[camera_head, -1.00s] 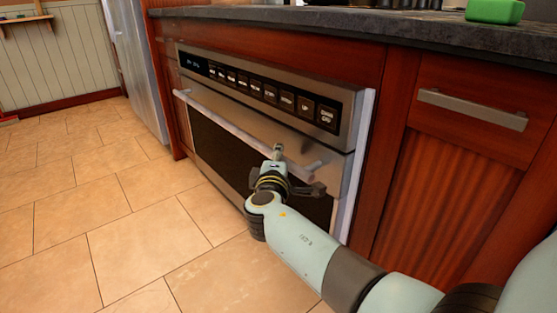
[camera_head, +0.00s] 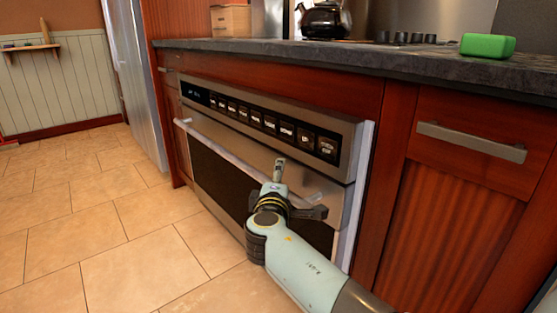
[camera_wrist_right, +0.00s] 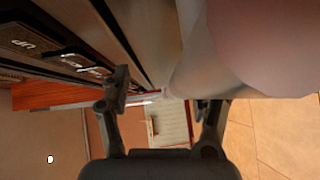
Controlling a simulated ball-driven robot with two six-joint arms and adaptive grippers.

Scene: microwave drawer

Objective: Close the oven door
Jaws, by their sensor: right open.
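The oven (camera_head: 262,121) is a steel microwave drawer built into the red-brown cabinets, with a black button strip on top. Its door (camera_head: 216,172) has a dark window and a long pale handle (camera_head: 215,146). The door looks close to the frame; I cannot tell whether a small gap remains. My right gripper (camera_head: 298,187) is open at the right part of the handle, one finger pointing up and the other to the right. In the right wrist view my gripper's fingers (camera_wrist_right: 165,98) are spread beside the blurred handle (camera_wrist_right: 195,65); contact is unclear. My left gripper is not in view.
A dark countertop (camera_head: 400,66) overhangs the oven, with a green block (camera_head: 487,45) and a black kettle (camera_head: 325,20) on it. A cabinet drawer with a metal handle (camera_head: 470,141) is on the right. The tiled floor (camera_head: 100,225) at left is clear.

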